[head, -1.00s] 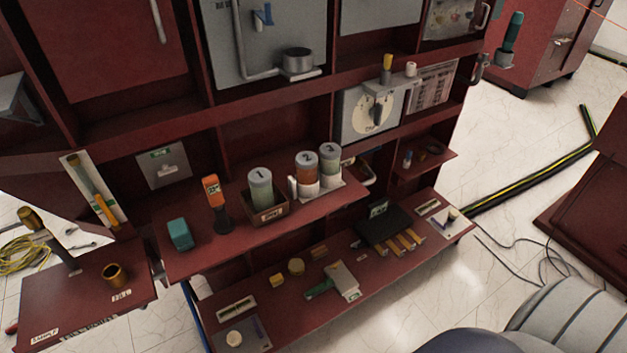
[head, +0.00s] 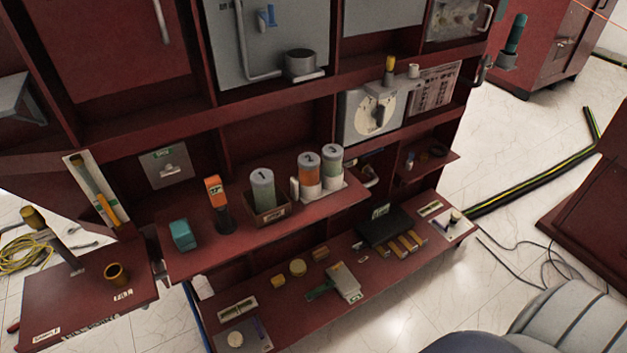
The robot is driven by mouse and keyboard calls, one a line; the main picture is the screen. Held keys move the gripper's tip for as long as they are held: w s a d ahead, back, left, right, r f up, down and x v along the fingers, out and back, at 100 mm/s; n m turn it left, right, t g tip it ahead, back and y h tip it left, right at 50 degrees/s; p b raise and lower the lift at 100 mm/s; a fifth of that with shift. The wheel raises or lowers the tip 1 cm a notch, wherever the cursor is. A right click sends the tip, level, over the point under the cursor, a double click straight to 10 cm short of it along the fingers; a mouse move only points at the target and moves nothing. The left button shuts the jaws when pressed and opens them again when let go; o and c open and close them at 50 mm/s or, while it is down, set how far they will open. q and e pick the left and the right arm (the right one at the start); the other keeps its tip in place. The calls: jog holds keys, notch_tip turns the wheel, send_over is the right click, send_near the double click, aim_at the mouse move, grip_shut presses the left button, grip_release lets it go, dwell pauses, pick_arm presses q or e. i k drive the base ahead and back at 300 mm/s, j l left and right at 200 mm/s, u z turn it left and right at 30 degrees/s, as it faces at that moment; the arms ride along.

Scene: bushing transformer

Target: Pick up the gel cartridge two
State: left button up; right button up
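Three upright cartridges with grey lids stand on the middle red shelf (head: 240,238). The left cartridge (head: 262,190) is greenish and sits in a small brown box (head: 268,218). The middle cartridge (head: 309,174) has an orange body, and the right cartridge (head: 332,164) is grey-green. The middle and right ones stand side by side in a white holder (head: 325,192). Neither of my grippers is in view.
A teal block (head: 183,235) and an orange-and-black handheld device (head: 218,204) stand left of the cartridges. The lower shelf holds a green-handled tool (head: 342,282) and a black case (head: 384,228). A side table (head: 70,295) with a brass cup (head: 117,274) is at left.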

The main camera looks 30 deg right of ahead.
aim_at(308, 163)
jog(key=i+l, duration=0.1)
jog(key=l, duration=0.35)
jog(key=i+l, duration=0.15)
jog(key=l, duration=0.35)
jog(key=i+l, duration=0.1)
jog(key=l, duration=0.35)
jog(key=i+l, duration=0.1)
jog(key=l, duration=1.1)
jog(key=i+u, duration=0.05)
